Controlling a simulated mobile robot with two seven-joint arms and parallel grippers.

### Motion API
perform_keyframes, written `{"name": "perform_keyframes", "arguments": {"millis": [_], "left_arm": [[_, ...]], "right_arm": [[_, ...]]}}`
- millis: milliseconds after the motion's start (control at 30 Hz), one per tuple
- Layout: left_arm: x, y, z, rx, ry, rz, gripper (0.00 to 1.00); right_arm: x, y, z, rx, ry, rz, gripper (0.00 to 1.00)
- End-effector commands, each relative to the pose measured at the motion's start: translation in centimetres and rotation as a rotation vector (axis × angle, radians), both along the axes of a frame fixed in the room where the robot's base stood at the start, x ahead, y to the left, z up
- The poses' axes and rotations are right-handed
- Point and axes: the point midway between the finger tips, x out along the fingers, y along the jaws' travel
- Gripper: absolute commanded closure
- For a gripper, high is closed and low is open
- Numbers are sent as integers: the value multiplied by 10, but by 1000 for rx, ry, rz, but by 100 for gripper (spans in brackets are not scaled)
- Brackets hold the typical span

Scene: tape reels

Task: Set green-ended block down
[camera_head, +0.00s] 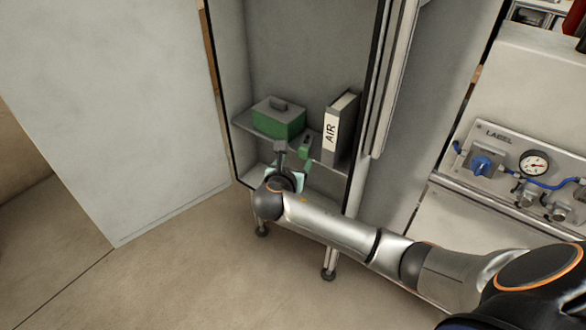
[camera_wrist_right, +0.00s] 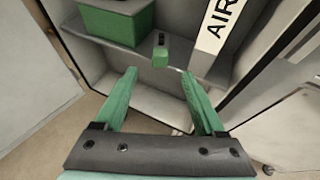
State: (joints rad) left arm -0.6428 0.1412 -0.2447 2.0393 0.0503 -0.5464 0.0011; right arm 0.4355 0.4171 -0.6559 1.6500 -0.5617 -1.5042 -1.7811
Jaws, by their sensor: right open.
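The green-ended block (camera_head: 305,149) rests on the cabinet shelf (camera_head: 322,169), between a green box and a binder. In the right wrist view the block (camera_wrist_right: 160,57) shows its green end facing me and a dark mark on its grey top. My right gripper (camera_head: 291,160) is in front of the shelf. In the wrist view its two green fingers (camera_wrist_right: 158,73) are spread, with nothing between them, and the block sits just beyond the tips, apart from them. My left gripper is not in view.
The cabinet's open door (camera_head: 120,110) is at the left. A panel with a gauge (camera_head: 534,163) and blue hoses is at the right.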

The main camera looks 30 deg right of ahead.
Motion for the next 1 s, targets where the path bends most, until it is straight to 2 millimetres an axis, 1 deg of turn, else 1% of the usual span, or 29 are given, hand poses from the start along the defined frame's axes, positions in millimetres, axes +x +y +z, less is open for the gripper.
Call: {"name": "perform_keyframes", "arguments": {"millis": [67, 167, 200, 267, 300, 367, 400, 467, 500, 567, 600, 700, 800, 833, 900, 1000], "left_arm": [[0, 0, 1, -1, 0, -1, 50], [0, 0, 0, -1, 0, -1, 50], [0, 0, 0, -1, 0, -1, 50], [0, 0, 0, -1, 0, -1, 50], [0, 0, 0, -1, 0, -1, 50], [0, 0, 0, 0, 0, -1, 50], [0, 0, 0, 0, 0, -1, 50], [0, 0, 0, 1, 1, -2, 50], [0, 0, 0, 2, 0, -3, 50], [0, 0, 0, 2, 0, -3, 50], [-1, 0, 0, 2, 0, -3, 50], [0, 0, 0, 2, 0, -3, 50], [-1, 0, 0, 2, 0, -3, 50], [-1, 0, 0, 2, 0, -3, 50], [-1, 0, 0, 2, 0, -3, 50], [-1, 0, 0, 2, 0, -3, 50]], "right_arm": [[-8, 10, -15, 66, -7, 8, 28], [-26, 35, -54, 273, -43, 9, 28], [-37, 48, -73, 396, -64, -2, 28], [-58, 72, -103, 611, -98, -41, 28], [-74, 88, -121, 767, -123, -85, 28], [-99, 111, -142, 999, -160, -175, 28], [-117, 125, -153, 1150, -185, -250, 28], [-143, 143, -166, 1369, -224, -385, 28], [-160, 153, -172, 1507, -252, -487, 28], [-183, 165, -176, 1696, -297, -647, 28], [-197, 171, -177, 1807, -329, -754, 28], [-224, 178, -176, 2023, -406, -1001, 28], [-240, 180, -172, 2159, -470, -1181, 28], [-243, 179, -171, 2186, -486, -1218, 28], [-248, 179, -169, 2228, -510, -1278, 28], [-250, 179, -168, 2250, -522, -1312, 28]]}}
